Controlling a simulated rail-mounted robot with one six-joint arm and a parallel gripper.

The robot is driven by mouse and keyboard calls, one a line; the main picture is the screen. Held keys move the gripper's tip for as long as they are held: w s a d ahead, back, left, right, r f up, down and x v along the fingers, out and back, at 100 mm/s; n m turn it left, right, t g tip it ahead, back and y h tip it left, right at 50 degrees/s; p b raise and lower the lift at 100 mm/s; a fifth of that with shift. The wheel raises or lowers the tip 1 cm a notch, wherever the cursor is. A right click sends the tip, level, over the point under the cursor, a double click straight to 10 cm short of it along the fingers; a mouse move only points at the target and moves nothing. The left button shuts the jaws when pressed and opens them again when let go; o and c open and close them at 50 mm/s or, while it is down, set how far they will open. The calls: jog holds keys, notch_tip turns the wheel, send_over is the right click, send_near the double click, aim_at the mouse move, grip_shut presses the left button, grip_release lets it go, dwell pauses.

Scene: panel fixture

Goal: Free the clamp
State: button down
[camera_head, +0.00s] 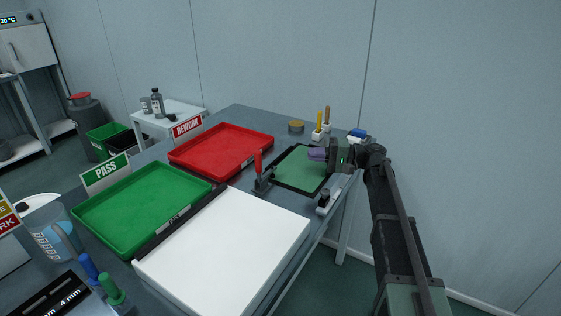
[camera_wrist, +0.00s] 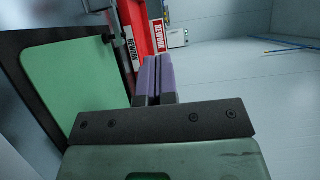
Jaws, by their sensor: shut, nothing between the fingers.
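The clamp (camera_head: 262,174) stands at the left corner of the panel fixture in the head view, its red handle pointing up. A green panel (camera_head: 297,172) lies in the dark-framed fixture and also shows at the left of the wrist view (camera_wrist: 70,85). My gripper (camera_head: 317,154) is above the far right part of the panel, apart from the clamp. Its purple fingers (camera_wrist: 155,78) are shut together with nothing between them. Whether the clamp's tip presses on the panel is too small to tell.
A red tray (camera_head: 222,127) and a green tray (camera_head: 80,210) lie left of the fixture. A white box-like block (camera_head: 225,245) is in front. A dark-knobbed part (camera_head: 323,197) sits at the table's right edge. Brushes or tools (camera_head: 320,125) stand behind.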

send_near(258, 166)
jog(key=w+a+r, duration=0.2)
jog(key=w+a, duration=0.1)
jog(key=w, duration=0.2)
jog(key=a, duration=0.1)
jog(key=s+a, duration=0.2)
jog(key=shift+s+a+f, duration=0.25)
jog(key=shift+a, duration=0.05)
